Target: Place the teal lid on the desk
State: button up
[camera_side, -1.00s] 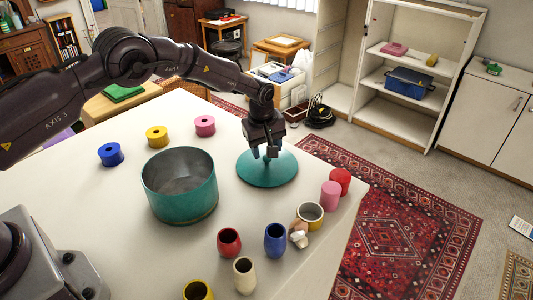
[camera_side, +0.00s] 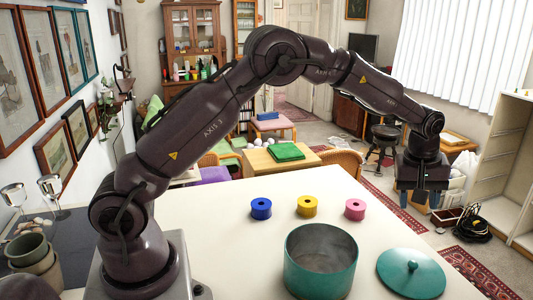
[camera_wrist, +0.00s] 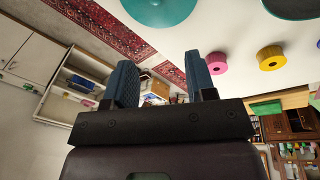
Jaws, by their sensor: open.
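The teal lid (camera_side: 411,277) lies flat on the white desk (camera_side: 225,262), knob up, just right of the teal pot (camera_side: 321,270). The pot is open-topped and empty as far as I see. My gripper (camera_side: 419,199) is open and empty, raised above the desk and the lid, its two blue fingers apart. In the wrist view the lid (camera_wrist: 160,10) shows at the top, clear of the fingers, and part of the pot (camera_wrist: 297,6) shows at the top right.
Blue (camera_side: 261,209), yellow (camera_side: 307,207) and pink (camera_side: 355,209) spools stand in a row behind the pot. Stacked cups (camera_side: 35,262) stand at the left. The desk between the spools and the left side is clear.

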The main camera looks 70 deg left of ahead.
jog(key=s+a+r+m+t, duration=0.1)
jog(key=s+r+m, duration=0.2)
jog(key=s+r, duration=0.8)
jog(key=s+r+m+t, duration=0.1)
jog(key=s+m, duration=0.3)
jog(key=s, duration=0.7)
jog(key=s+a+r+m+t, duration=0.1)
jog(key=s+m, duration=0.3)
jog(key=s, duration=0.8)
jog(key=shift+a+r, duration=0.3)
jog(key=shift+r, duration=0.25)
